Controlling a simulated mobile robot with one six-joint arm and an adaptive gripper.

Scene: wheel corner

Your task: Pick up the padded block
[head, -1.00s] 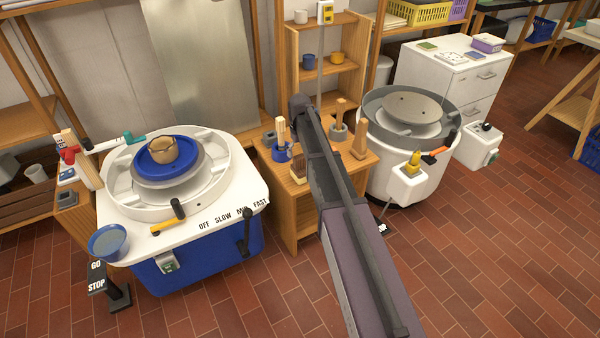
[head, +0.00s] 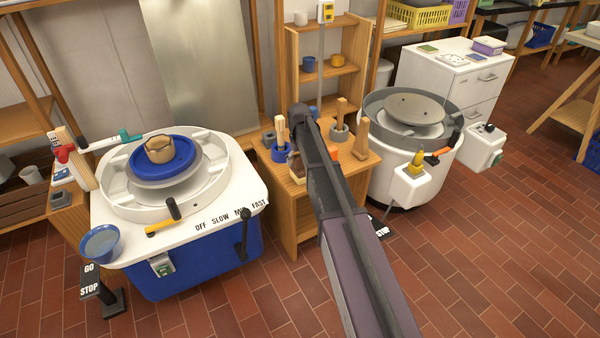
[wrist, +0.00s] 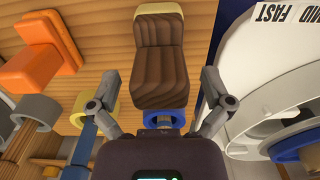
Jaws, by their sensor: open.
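My gripper (wrist: 160,92) is open, with one finger on each side of the block's near end in the picture. Gaps show between the fingers and the block. I cannot tell the height between them. In the head view my arm hides the gripper.
An orange piece (wrist: 45,62) lies left of the block. A blue holder (head: 280,152) stands close behind it. The white pottery wheel (head: 200,215) is at the left, the grey wheel (head: 410,120) at the right. The wooden stand (head: 306,215) is crowded with tools; the brick floor is open.

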